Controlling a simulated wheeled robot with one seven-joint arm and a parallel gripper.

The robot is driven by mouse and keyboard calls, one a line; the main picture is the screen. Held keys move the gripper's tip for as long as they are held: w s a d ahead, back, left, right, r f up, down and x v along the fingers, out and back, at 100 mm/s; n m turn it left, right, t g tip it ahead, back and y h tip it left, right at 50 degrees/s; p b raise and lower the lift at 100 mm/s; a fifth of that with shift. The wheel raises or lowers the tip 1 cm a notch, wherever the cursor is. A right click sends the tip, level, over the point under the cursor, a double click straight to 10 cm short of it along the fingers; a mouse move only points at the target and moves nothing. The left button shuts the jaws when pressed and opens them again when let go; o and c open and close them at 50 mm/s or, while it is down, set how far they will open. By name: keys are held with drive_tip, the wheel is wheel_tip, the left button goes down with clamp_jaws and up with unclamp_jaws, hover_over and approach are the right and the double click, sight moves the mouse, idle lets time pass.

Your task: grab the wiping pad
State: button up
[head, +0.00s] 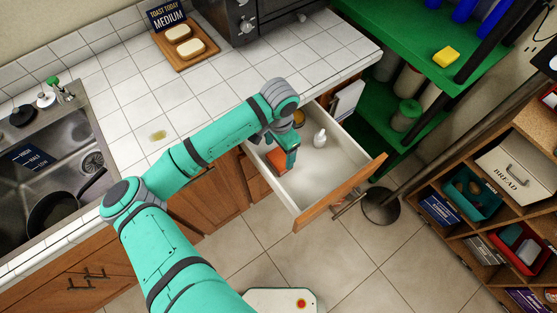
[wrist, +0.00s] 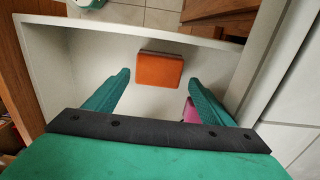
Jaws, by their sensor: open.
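An orange block with a darker edge, which looks like the wiping pad (head: 276,161), lies in the open drawer (head: 345,181), near its left side. In the wrist view the orange pad (wrist: 160,69) lies flat by the drawer wall, ahead of and between the fingertips. My gripper (head: 291,157) reaches down into the drawer, beside the pad in the head view. In the wrist view my gripper (wrist: 158,79) is open, with nothing between its fingers. My gripper hides part of the pad in the head view.
A white bottle (head: 320,138) stands in the drawer. A pink object (wrist: 190,112) lies by the right finger. The drawer walls are close around my gripper. A yellow block (head: 446,57) sits on the green shelf (head: 420,62). A pole stand (head: 381,206) is right of the drawer.

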sight(279, 159)
drive_tip(key=shift+s+f, duration=0.2)
drive_tip(key=shift+f, duration=2.5)
drive_tip(key=shift+c, duration=0.4)
drive_tip(key=c, duration=0.7)
